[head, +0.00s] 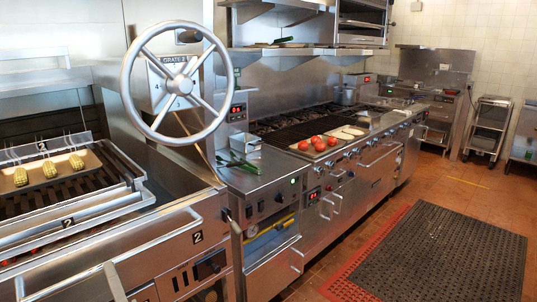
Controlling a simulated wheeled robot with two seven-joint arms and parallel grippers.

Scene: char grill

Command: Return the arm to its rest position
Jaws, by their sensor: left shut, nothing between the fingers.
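My left gripper is shut and empty. It is hard to pick out against the steel fronts low in the head view, and I cannot make out its fingertips clearly. It does not hold any of the food or tools in sight. My right gripper is not in view.
A large spoked handwheel (181,84) stands above the char grill (125,207). Corn pieces on skewers (49,169) lie on a tray at left. A black floor mat (440,255) lies in the open aisle.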

